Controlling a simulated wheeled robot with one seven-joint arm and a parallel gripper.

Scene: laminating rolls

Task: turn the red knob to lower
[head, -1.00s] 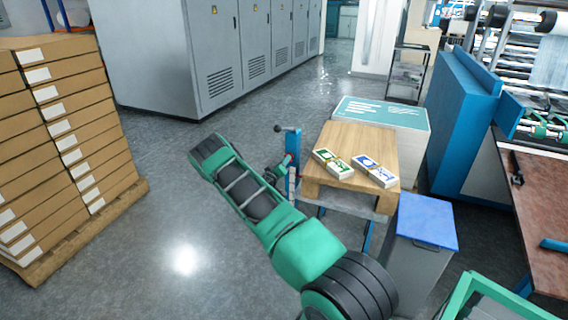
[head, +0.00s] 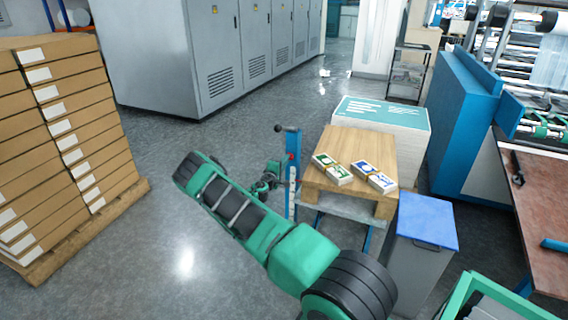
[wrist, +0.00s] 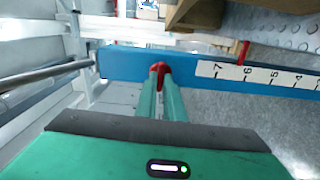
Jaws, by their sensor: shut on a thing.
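The red knob (wrist: 160,68) sits on the blue upright (wrist: 130,63) in the wrist view. My gripper (wrist: 160,78) is shut on it, its two green fingers close together and hiding part of it. Beside it on the upright runs a white scale (wrist: 285,76) with numbers; a red pointer (wrist: 243,50) stands close to the 6. In the head view my gripper (head: 268,183) is at the left side of the blue upright (head: 292,145), beside the wooden platform (head: 350,145) of the lift table. The knob cannot be made out clearly there.
A white stack with a green top (head: 385,112) stands behind, and a grey bin with a blue lid (head: 425,220) in front. A pallet of boxes (head: 60,150) is at left; the floor between is clear.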

